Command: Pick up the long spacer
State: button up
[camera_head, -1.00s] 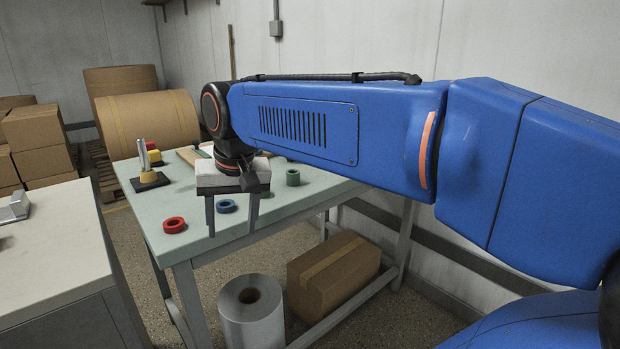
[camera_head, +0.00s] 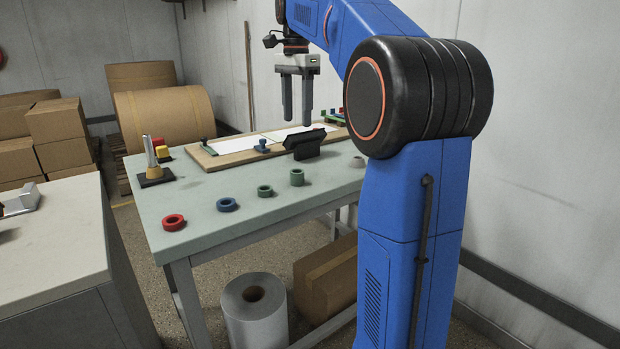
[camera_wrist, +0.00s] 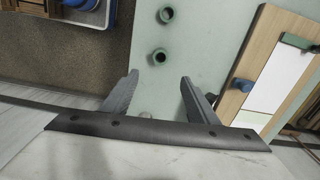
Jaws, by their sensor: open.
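The long spacer (camera_head: 297,177) is the taller green cylinder, upright on the pale green table. A shorter green spacer (camera_head: 265,191) stands to its left. My gripper (camera_head: 297,121) is open and empty, raised above the table with its fingers pointing down. In the head view it appears above and behind the long spacer, apart from it.
A blue ring (camera_head: 227,204) and a red ring (camera_head: 174,222) lie farther left, and a pale ring (camera_head: 357,162) lies right. A black stand (camera_head: 303,144) is behind the long spacer. A wooden board (camera_head: 215,161) with white sheets occupies the table's back.

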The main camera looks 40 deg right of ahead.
send_over(297, 171)
jog(key=s, duration=0.1)
notch_tip(297, 171, down, 11)
jog(key=shift+s+f, duration=0.1)
jog(key=shift+f, duration=0.1)
jog(key=shift+a+f, duration=0.2)
jog(key=shift+f, duration=1.3)
jog(key=shift+a+f, duration=0.15)
jog(key=shift+f, duration=1.3)
jog(key=c, duration=1.2)
